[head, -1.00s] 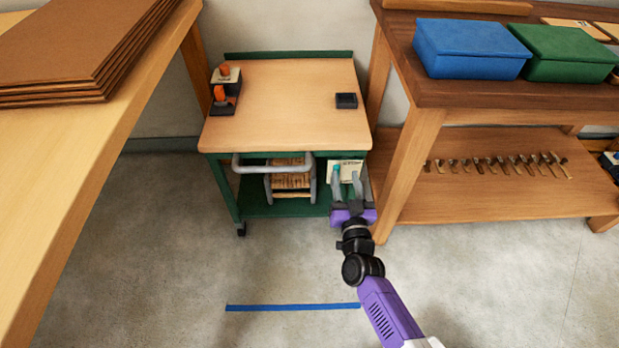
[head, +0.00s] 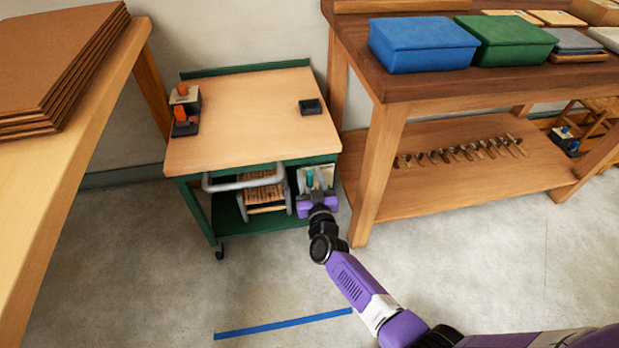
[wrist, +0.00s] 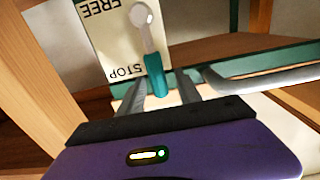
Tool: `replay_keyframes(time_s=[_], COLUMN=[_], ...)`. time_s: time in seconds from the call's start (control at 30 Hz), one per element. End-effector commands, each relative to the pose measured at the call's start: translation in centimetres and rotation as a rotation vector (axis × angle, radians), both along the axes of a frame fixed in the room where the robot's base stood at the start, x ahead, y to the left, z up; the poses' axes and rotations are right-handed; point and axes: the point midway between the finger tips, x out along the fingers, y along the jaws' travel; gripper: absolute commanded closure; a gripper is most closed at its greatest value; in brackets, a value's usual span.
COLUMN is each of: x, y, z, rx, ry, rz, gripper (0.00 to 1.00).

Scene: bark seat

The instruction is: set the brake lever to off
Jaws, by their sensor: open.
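The brake lever (wrist: 156,72) has a teal handle and a grey round pivot, on a cream plate (wrist: 96,35) lettered FREE and STOP. In the wrist view the lettering is upside down, and the handle's free end is level with STOP. In the head view the plate (head: 327,173) is at the right front of a green cart (head: 260,160), under its wooden top, with the teal handle (head: 310,179) partly seen. My gripper (wrist: 161,88) is open, its fingers on either side of the handle's end. Contact cannot be told. The gripper also shows in the head view (head: 312,182).
A grey push bar (head: 235,183) runs along the cart's front, left of the plate. A wooden workbench (head: 385,150) stands close on the right, its leg near my gripper. Another table (head: 75,150) is at left. Floor with a blue strip (head: 283,323) lies clear in front.

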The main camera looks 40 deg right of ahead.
Motion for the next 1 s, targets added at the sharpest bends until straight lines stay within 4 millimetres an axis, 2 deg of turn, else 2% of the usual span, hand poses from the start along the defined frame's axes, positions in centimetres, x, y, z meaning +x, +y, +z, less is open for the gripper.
replay_keyframes(time_s=[0.27,0.5,1.0], x=[0.17,0.15,0.13], y=[-0.13,-0.12,-0.11], z=[-0.02,-0.02,-0.03], rx=[0.001,0.001,0.001], ry=[0.001,0.001,0.001], rz=[0.000,0.000,0.000], gripper=[0.59,1.00,1.00])
